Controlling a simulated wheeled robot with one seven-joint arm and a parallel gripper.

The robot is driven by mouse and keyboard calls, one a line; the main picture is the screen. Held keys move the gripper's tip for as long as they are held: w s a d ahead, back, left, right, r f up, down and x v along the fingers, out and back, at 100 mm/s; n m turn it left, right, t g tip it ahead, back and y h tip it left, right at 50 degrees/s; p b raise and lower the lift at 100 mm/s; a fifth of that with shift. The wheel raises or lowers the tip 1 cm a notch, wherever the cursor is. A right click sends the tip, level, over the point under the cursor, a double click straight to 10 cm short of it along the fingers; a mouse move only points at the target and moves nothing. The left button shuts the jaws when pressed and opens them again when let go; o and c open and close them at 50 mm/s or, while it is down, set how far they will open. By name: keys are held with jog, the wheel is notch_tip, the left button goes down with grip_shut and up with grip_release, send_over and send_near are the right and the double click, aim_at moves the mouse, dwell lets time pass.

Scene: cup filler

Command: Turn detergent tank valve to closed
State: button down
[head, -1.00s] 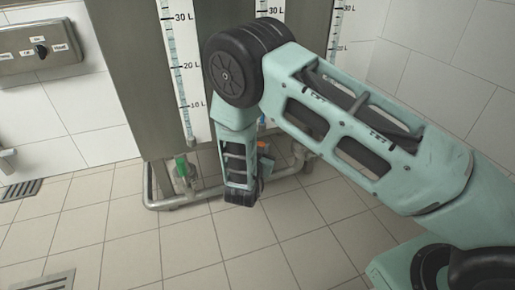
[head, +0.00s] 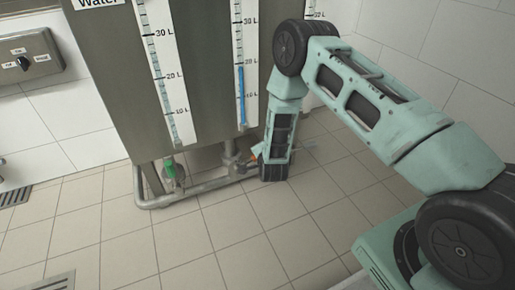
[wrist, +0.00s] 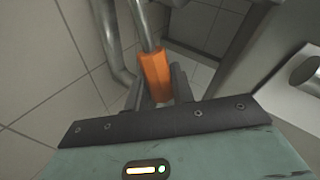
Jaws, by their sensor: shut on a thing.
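The orange valve handle (wrist: 155,75) lies between my gripper's two dark fingers in the wrist view. My gripper (wrist: 157,82) is shut on it. The handle sits at the end of a thin grey lever that runs up the picture. In the head view only a small bit of orange (head: 253,156) shows, beside the lower pipe of the tank with the blue level gauge (head: 241,97). My forearm and wrist hide part of that area. No detergent label is readable.
A green valve handle (head: 169,169) hangs under the tank marked Water (head: 98,3). A grey pipe (head: 190,193) runs low along the tanks' front. A switch box (head: 29,55) is on the left wall. The tiled floor (head: 210,240) in front is clear.

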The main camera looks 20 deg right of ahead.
jog(key=shift+d+f+m+y, duration=0.2)
jog(key=shift+f+m+y, duration=0.45)
jog(key=shift+f, duration=0.35)
jog(key=shift+d+f+m+y, duration=0.15)
jog(key=shift+f+m+y, duration=0.4)
jog(key=shift+f+y, duration=0.35)
jog(key=shift+f, duration=0.15)
jog(key=c, duration=1.2)
grip_release()
jog(key=shift+c, duration=0.2)
jog(key=shift+s, duration=0.1)
jog(key=p+v, duration=0.7)
jog(key=v, duration=1)
jog(key=shift+r+p, duration=0.2)
jog(key=shift+p, duration=0.2)
jog(key=shift+a, duration=0.15)
